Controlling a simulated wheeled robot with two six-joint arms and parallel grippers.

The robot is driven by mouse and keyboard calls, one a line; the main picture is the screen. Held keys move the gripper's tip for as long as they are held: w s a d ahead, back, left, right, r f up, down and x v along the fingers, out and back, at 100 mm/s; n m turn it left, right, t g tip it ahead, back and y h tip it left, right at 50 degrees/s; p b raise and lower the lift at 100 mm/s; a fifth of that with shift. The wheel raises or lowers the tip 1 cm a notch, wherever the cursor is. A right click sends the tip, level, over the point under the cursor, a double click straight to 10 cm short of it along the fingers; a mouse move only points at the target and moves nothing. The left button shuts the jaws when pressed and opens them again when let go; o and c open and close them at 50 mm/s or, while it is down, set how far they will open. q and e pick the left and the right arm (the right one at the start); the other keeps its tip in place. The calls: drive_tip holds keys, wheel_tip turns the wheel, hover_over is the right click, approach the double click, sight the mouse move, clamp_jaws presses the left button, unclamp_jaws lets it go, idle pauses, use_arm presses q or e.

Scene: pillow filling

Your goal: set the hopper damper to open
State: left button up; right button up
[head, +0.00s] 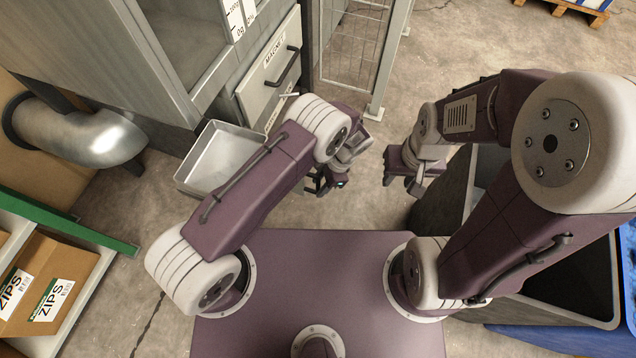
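A large grey metal machine (110,60), which looks like the hopper, stands at the upper left. A white strip with numbers (236,18) is on its edge at the top. A front panel labelled MAGNET (262,88) has a dark bar handle (284,66). I cannot make out the damper or its setting. My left gripper (324,184) is in front of the machine, to the right of the panel and apart from the handle. My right gripper (402,176) is further right, over the floor beside a dark bin. Both look empty; their finger gaps are too small to read.
An empty metal tray (190,176) sits below the panel, partly behind my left arm. A dark bin (592,305) is at the right, under my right arm. A wire-mesh guard (352,45) stands at the top. Boxes labelled ZIPS (50,292) are on a shelf at lower left.

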use_arm(q)
drive_tip(key=p+v, duration=0.2)
drive_tip(key=v, duration=0.7)
drive_tip(key=shift+p, duration=0.4)
